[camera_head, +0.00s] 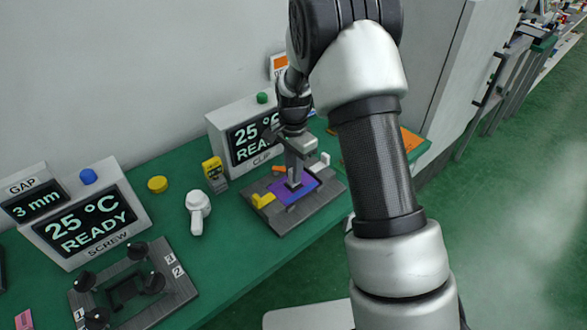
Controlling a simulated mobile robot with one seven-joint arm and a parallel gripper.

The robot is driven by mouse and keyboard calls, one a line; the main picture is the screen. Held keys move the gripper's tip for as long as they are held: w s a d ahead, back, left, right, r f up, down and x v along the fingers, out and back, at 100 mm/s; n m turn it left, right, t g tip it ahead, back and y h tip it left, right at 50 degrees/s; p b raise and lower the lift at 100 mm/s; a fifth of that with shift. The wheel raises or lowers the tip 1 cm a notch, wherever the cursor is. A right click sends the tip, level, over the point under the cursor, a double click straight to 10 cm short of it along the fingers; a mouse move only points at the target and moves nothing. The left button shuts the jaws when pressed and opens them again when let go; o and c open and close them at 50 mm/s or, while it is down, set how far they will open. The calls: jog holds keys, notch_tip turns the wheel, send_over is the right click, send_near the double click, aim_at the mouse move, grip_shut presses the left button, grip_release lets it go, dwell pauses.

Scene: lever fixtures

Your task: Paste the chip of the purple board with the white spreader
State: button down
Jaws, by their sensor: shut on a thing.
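The purple board (312,183) lies in the grey clip fixture (325,198) at the right end of the green table. My gripper (291,146) is above the board, pointing down and shut on a pale upright tool, which I take to be the white spreader (293,168). The spreader's lower end is at a dark patch near the middle of the board, where the chip seems to be. Whether it touches the chip, and any paste there, cannot be made out.
A yellow clip (263,201) and an orange one (279,169) sit at the board's edges. The CLIP display box (215,127) stands close behind.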

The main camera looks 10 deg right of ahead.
jog(key=shift+f, duration=0.3)
dwell(0.8)
jog(key=shift+w+d, duration=0.15)
jog(key=shift+w+d+r, duration=0.15)
jog(key=shift+w+d, duration=0.05)
jog(key=shift+w, duration=0.1)
jog(key=shift+s+a, duration=0.55)
jog(key=shift+a, duration=0.3)
jog(key=shift+d, duration=0.15)
jog(key=shift+w+d, duration=0.15)
jog(key=shift+d, duration=0.75)
jog(key=shift+s+a, duration=0.55)
jog(key=shift+a, duration=0.25)
